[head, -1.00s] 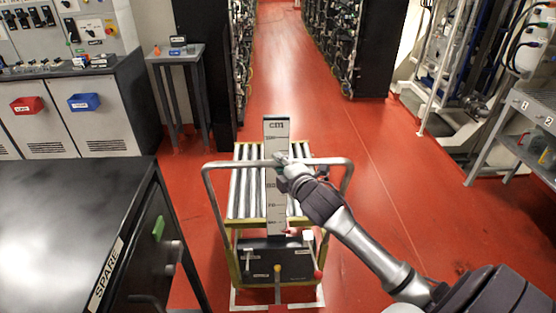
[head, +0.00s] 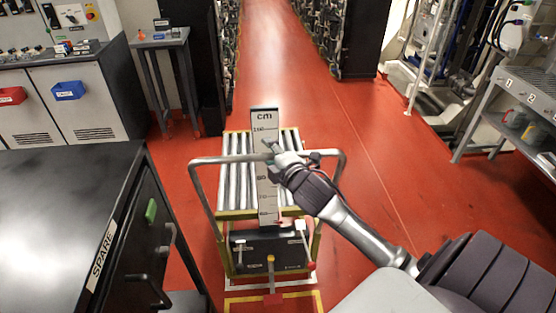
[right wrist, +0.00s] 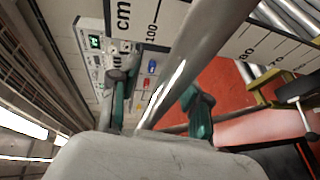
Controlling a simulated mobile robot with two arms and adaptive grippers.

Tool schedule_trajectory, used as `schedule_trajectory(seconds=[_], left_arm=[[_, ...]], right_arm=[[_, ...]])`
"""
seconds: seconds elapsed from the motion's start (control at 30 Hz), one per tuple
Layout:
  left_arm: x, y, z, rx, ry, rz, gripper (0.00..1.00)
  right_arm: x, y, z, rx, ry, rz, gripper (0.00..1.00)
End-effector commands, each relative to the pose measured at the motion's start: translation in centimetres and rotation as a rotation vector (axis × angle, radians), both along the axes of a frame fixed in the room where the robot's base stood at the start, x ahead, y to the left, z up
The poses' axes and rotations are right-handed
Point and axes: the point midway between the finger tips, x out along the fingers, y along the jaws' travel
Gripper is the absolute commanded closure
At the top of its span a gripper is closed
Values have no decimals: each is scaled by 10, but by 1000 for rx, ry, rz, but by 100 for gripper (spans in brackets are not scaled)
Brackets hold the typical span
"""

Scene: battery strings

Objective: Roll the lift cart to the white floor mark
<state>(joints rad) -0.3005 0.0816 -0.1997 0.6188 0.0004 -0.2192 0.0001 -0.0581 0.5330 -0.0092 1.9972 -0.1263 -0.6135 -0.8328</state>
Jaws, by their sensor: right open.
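The lift cart (head: 237,222) stands on the red floor ahead of me, with a roller top, a grey push handle (head: 194,180) and an upright cm scale board (head: 264,130). My right gripper (head: 272,152) is at the middle of the handle's top bar. In the right wrist view the bar (right wrist: 180,75) runs between my two green-tipped fingers (right wrist: 158,105), which are apart. A white line (head: 270,283) shows at the foot of the cart; I cannot tell whether it is the floor mark or part of the cart. My left gripper is out of view.
A black cabinet (head: 60,200) marked SPARE stands close on the left. A small grey table (head: 165,42) and racks flank the aisle. A grey shelf unit (head: 500,100) is on the right. Red floor (head: 290,70) is clear beyond the cart. A yellow outline (head: 319,301) lies at the bottom edge.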

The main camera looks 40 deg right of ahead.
Motion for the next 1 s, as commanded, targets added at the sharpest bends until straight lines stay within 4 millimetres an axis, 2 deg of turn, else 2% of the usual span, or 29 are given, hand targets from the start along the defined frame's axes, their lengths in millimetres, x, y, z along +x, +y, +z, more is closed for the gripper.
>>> schedule_trajectory(seconds=[0.3,0.5,0.7,1.0], left_arm=[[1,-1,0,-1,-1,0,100],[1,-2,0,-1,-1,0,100],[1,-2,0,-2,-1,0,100],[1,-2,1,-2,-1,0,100]], right_arm=[[-64,10,10,1,5,1,53],[-94,14,15,2,5,1,53],[-104,15,18,1,3,0,53],[-104,18,17,21,1,6,52]])
